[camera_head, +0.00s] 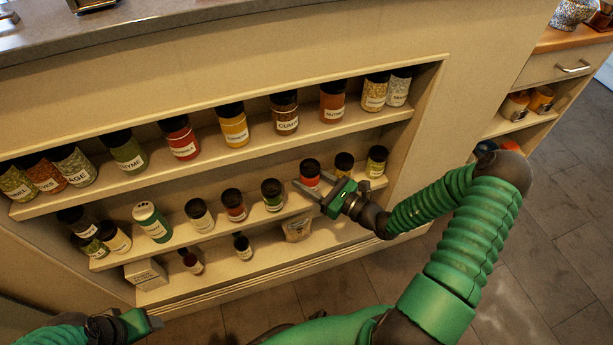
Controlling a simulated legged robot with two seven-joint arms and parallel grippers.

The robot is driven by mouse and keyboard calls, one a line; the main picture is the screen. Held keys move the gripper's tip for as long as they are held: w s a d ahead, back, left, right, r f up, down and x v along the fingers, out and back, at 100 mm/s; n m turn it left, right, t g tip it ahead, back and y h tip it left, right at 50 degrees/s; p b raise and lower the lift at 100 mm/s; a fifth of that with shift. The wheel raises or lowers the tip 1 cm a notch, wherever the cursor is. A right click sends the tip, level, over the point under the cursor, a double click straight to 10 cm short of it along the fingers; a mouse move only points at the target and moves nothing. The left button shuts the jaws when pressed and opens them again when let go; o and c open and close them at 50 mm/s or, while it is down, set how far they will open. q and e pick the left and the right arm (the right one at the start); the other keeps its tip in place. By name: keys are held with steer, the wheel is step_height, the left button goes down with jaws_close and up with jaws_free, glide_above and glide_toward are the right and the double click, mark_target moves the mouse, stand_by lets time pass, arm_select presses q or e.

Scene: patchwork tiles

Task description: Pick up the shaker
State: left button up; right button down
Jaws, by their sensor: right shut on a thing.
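My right gripper (309,184) reaches the middle shelf, with its fingers around a small red spice shaker (310,172) with a black cap and white label. It is shut on this shaker, which stands upright at shelf level; its lower part is partly hidden by the fingers. Another shaker, white and green (152,223), leans a little at the left of the same shelf, away from both grippers. My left gripper (150,321) is low at the bottom left, in front of the shelves; its finger opening does not show clearly.
Several black-capped jars line the upper shelf (270,139), above my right gripper. A small pouch (297,227) is below. The floor (400,275) is clear.

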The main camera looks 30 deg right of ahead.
steer(key=s+r+p, duration=0.1)
steer(key=s+p, duration=0.3)
steer(key=s, duration=1.1)
steer(key=shift+d, duration=0.15)
steer(key=shift+w+r, duration=0.1)
steer(key=shift+r, duration=0.05)
